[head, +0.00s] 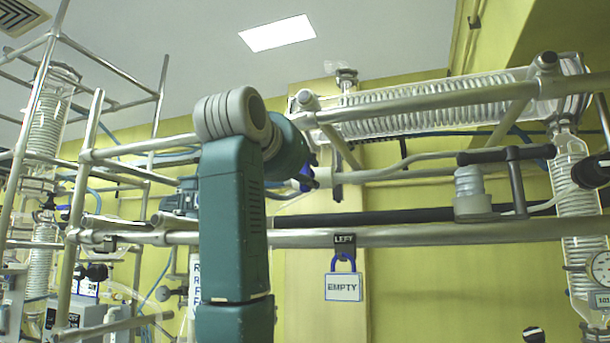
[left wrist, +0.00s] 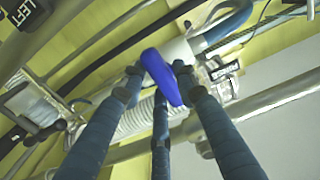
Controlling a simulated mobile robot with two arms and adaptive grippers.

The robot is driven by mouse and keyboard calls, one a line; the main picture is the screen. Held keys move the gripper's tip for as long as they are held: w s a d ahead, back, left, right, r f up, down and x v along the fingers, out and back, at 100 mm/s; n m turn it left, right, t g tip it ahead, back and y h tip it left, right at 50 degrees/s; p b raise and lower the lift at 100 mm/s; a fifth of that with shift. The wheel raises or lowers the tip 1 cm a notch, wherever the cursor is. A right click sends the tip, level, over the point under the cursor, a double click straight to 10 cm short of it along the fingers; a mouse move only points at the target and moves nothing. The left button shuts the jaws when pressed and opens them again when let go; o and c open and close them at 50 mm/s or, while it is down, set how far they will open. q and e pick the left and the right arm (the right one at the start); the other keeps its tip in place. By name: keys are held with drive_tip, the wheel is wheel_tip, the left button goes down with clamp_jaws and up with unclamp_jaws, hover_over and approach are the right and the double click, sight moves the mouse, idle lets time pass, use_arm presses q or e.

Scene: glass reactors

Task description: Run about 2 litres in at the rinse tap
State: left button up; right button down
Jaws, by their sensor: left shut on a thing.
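My left gripper (head: 312,181) is in the middle of the head view, seen from behind and largely hidden by my own teal arm. In the left wrist view its three dark fingers (left wrist: 160,82) close around a blue handle (left wrist: 162,80), probably the rinse tap's. Only a small bit of the blue handle (head: 305,178) shows in the head view, beside the fingers. The tap's body and outlet are hard to make out. No water stream is visible. My right gripper is not in view.
Steel frame rails (head: 430,236) cross in front, with a "LEFT" label and a hanging "EMPTY" sign (head: 343,287). A coiled glass condenser (head: 430,105) lies above right of the gripper. A black-handled fitting (head: 505,155) and a dial gauge (head: 602,268) are at the right.

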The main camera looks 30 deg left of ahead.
use_arm(q)
drive_tip(key=shift+s+r+m, duration=0.1)
drive_tip(key=shift+r+m, duration=0.2)
drive_tip(key=o, duration=1)
drive_tip(key=shift+o, duration=0.4)
drive_tip(key=shift+d+f, duration=0.1)
drive_tip(key=v, duration=1.2)
drive_tip(key=shift+f, duration=0.1)
